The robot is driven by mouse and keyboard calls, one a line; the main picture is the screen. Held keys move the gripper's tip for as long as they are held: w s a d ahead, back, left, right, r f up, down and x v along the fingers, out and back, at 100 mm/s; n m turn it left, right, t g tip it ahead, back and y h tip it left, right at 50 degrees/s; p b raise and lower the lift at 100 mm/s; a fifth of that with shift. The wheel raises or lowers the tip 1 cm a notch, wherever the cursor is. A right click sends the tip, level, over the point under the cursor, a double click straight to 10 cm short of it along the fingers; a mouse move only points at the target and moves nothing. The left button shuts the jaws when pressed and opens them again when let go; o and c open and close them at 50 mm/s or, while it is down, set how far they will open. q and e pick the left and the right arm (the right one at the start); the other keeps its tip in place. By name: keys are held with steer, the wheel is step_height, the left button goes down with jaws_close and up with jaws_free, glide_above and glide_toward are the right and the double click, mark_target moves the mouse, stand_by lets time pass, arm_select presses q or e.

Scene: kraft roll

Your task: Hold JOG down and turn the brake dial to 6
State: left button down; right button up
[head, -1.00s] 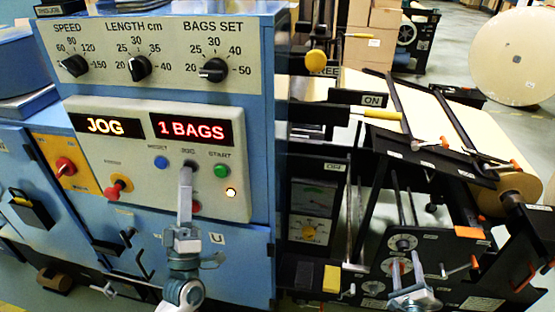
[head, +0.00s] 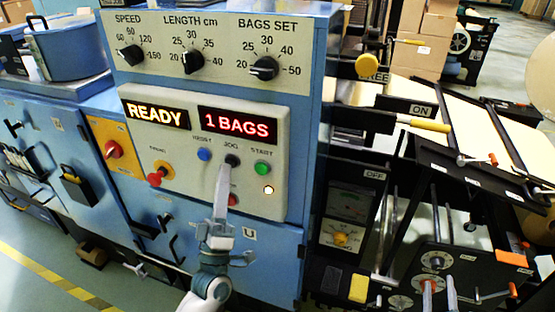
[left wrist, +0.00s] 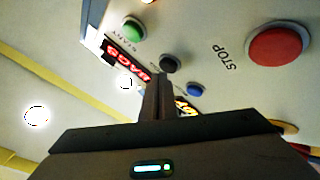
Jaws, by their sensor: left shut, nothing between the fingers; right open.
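The black JOG button (head: 232,160) is on the machine's sloped panel, between the blue and green buttons. My left gripper (head: 224,172) is shut and empty, its tips just below JOG in the head view. In the left wrist view the tips (left wrist: 157,80) are close to the black button (left wrist: 170,63), whose face is uncovered; I cannot tell contact. The left display (head: 155,114) reads READY. My right gripper (head: 440,290) is open at the lower right, in front of the black brake-side panel. A round white dial (head: 437,260) shows just above it; which number is set is unreadable.
Green START (head: 262,168) and blue RESET (head: 204,154) flank JOG. The red STOP button (left wrist: 275,47) is in the left wrist view. Black bars and a paper roll web (head: 500,140) stand above the right gripper.

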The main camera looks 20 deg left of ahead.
arm_select(q)
steer(key=shift+s, duration=0.35)
steer(key=shift+s+p, duration=0.3)
steer(key=shift+s, duration=2.2)
steer(key=shift+w, duration=0.1)
